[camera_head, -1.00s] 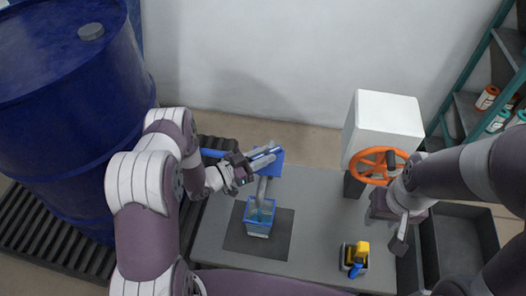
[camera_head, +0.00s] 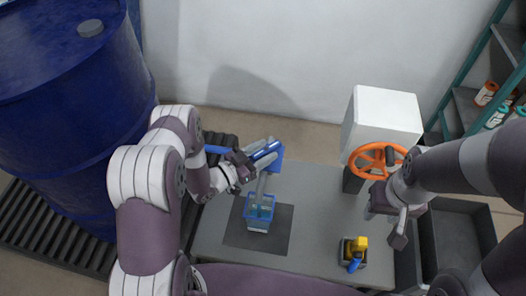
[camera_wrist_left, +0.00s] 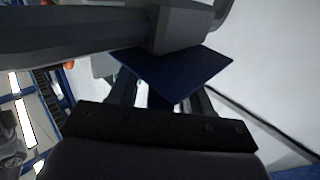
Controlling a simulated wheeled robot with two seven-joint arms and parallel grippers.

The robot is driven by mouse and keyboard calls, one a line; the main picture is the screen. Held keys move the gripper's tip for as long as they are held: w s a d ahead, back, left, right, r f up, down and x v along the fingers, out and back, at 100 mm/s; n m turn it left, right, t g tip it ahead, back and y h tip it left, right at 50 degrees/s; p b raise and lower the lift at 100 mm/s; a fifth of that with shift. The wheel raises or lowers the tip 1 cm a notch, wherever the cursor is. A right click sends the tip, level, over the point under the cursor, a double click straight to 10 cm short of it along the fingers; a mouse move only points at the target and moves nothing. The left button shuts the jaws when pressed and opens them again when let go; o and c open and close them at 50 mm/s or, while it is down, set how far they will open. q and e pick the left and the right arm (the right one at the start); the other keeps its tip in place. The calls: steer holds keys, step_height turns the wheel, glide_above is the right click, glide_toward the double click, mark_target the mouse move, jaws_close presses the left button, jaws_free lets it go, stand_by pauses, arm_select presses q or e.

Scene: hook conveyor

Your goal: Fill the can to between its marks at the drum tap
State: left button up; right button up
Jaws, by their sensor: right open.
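The can (camera_head: 259,211) is a see-through blue container standing upright on the dark square mat, below the tap; I cannot make out its marks. The tap's blue handle (camera_head: 277,153) is above it, and a pale stream or spout (camera_head: 261,186) reaches down to the can. My left gripper (camera_head: 265,155) is at the handle, its fingers on either side of a blue part; whether they clamp it is unclear. The left wrist view shows a dark blue plate (camera_wrist_left: 180,75) in front of the fingers. My right gripper (camera_head: 400,225) is open and empty, in front of the orange wheel.
The blue drum (camera_head: 70,110) stands at left on a black slatted rack (camera_head: 50,235). A small holder with a yellow-and-blue item (camera_head: 356,252) is on the grey table (camera_head: 318,215). A dark bin (camera_head: 455,240) is at right.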

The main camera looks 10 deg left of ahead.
arm_select(q)
steer(key=v, duration=1.2)
steer(key=shift+s+a+b, duration=0.25)
steer(key=shift+a+b, duration=0.05)
steer(key=shift+b, duration=0.05)
stand_by(6.5)
